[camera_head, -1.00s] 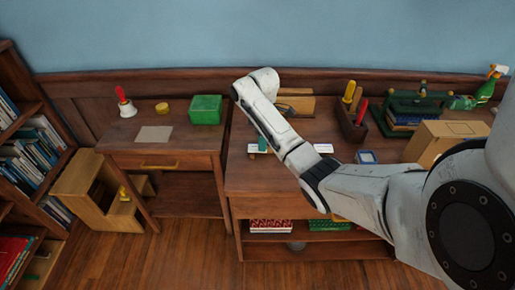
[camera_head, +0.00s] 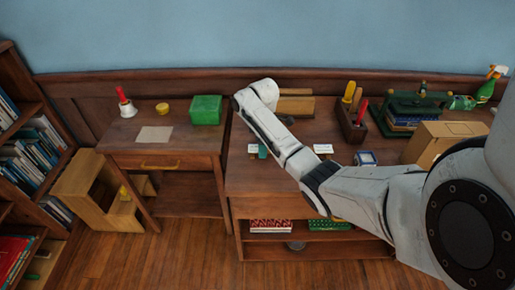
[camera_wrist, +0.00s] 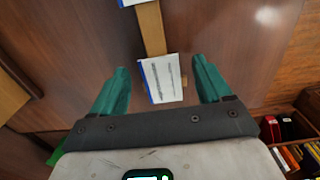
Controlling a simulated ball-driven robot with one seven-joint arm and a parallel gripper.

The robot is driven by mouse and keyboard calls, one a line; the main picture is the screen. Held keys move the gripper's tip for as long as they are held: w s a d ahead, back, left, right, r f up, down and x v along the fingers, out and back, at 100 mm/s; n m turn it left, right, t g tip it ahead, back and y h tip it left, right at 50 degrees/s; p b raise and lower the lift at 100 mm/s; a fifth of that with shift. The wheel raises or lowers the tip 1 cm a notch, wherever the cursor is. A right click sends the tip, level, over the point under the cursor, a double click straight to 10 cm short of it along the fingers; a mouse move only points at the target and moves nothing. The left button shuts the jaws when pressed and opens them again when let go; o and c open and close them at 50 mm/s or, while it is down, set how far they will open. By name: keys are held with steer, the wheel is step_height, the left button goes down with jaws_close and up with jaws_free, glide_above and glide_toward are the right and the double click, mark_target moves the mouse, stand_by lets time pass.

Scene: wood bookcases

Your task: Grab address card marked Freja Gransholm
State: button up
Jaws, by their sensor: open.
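A white card with a blue edge and dark lines of writing (camera_wrist: 162,78) lies between my teal fingertips in the wrist view. The writing is too small to read, so I cannot tell whose name it bears. My gripper (camera_wrist: 161,68) is open, a finger on either side of the card, with gaps on both sides. A second white card (camera_wrist: 131,2) is cut off at the top edge. In the head view, one white card (camera_head: 253,148) is beside my teal fingertip (camera_head: 263,152) and another (camera_head: 323,149) is to the right, both on the wooden desk (camera_head: 240,178).
A tool holder (camera_head: 351,128), a small blue-and-white box (camera_head: 365,158) and a cardboard box (camera_head: 437,140) stand to the right.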

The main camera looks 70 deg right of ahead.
steer(key=shift+c, duration=0.3)
steer(key=c, duration=1.1)
